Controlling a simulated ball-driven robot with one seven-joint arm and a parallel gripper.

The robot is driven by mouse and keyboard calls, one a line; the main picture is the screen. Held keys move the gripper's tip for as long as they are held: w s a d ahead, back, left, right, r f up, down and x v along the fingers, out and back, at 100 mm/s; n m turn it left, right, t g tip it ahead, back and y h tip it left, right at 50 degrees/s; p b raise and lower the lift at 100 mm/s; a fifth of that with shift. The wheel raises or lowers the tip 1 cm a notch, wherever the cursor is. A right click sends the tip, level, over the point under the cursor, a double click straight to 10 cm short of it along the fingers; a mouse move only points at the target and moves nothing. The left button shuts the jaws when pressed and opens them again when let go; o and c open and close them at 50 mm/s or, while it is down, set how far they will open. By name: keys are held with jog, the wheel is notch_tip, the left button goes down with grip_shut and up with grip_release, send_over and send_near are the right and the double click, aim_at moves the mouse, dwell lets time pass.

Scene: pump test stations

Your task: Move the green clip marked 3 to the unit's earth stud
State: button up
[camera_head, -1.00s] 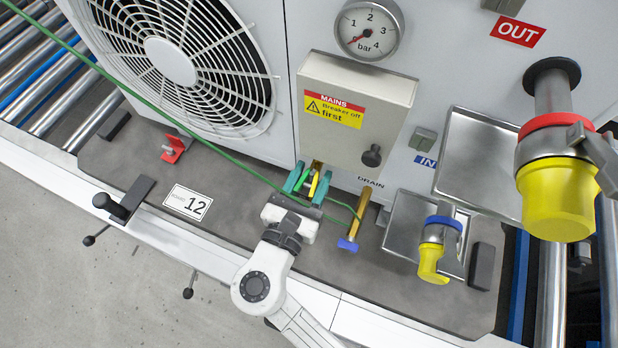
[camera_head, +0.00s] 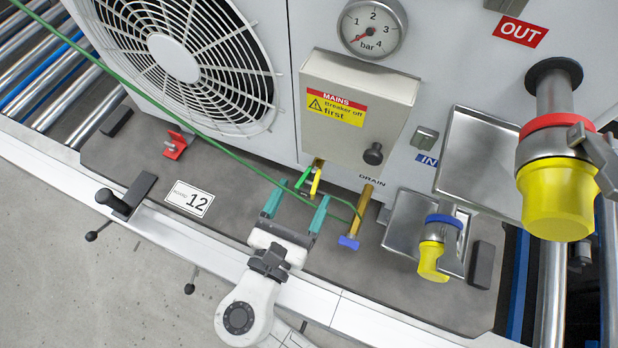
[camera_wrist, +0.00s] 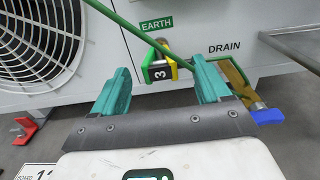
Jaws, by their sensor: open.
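The clip marked 3 (camera_wrist: 158,72) has a green side, a yellow side and a black face with a white 3. In the wrist view it sits at the earth stud (camera_wrist: 161,44), just below the green EARTH label (camera_wrist: 156,24), and appears to be on it. In the head view its green and yellow arms (camera_head: 316,186) show below the mains box, by the brass stud (camera_head: 318,164). My gripper (camera_head: 298,200) is open and empty, its teal fingers (camera_wrist: 160,85) apart and short of the clip. How the clip's jaws meet the stud is partly hidden.
A green cable (camera_head: 203,132) runs from the upper left past my fingers and loops near the brass drain pipe (camera_head: 362,205) with its blue handle (camera_head: 348,243). The mains box (camera_head: 352,120) overhangs the stud. A red clamp (camera_head: 178,146) stands at left on the grey board.

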jog(key=v, duration=0.5)
jog(key=shift+s, duration=0.25)
jog(key=shift+a, duration=0.1)
dwell(0.3)
